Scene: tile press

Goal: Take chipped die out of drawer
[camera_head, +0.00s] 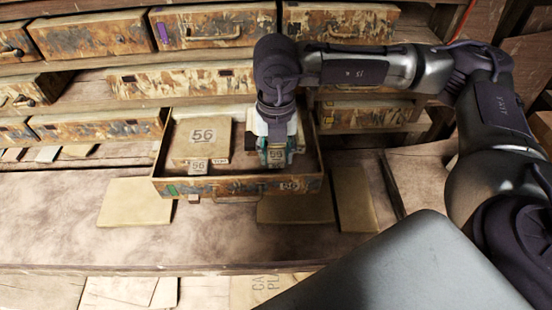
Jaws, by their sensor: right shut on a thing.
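An open drawer (235,188) stands out from the rack in the middle of the view, with "56" on its front. Inside it, on the left, lies a tan block (203,137) marked "56" with smaller labelled pieces at its front. My right gripper (276,157) points down into the right half of the drawer. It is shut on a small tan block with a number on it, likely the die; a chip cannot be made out. Whether that block touches the drawer floor cannot be told. My left gripper is not in view.
Closed, worn drawers (92,35) fill the rack behind and beside the open one. Flat tan tiles (135,203) lie on the wooden bench (60,235) around the drawer. The bench is mostly clear in front.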

